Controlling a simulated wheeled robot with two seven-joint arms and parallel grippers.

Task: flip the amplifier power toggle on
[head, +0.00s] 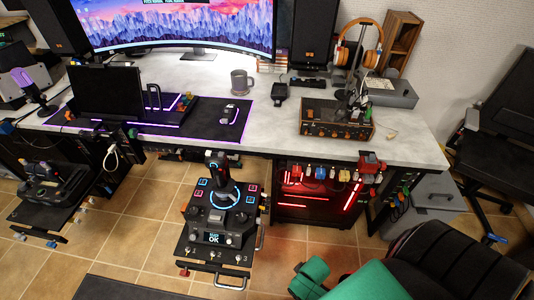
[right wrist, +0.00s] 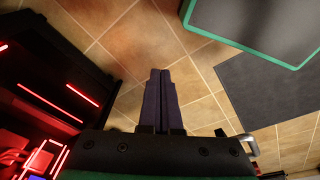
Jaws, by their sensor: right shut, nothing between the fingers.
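The amplifier (head: 336,120) is a low dark box with a warm orange-brown front, on the right part of the desk. Its power toggle is too small to make out in the head view. My right gripper (right wrist: 160,75) is shut and empty, its two dark fingers side by side over the tiled floor in the right wrist view. The amplifier is not in that view. In the head view my green right arm parts are at the bottom right, below the desk and apart from the amplifier; the fingertips are not clear there. My left gripper is not in view.
A headphone stand with orange headphones (head: 370,58) rises behind the amplifier. The grey desk (head: 415,145) has clear room right of it. Below its front edge are a red-lit computer case (head: 318,198) and hanging connectors. A joystick panel (head: 215,220) stands left; an office chair (head: 500,130) right.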

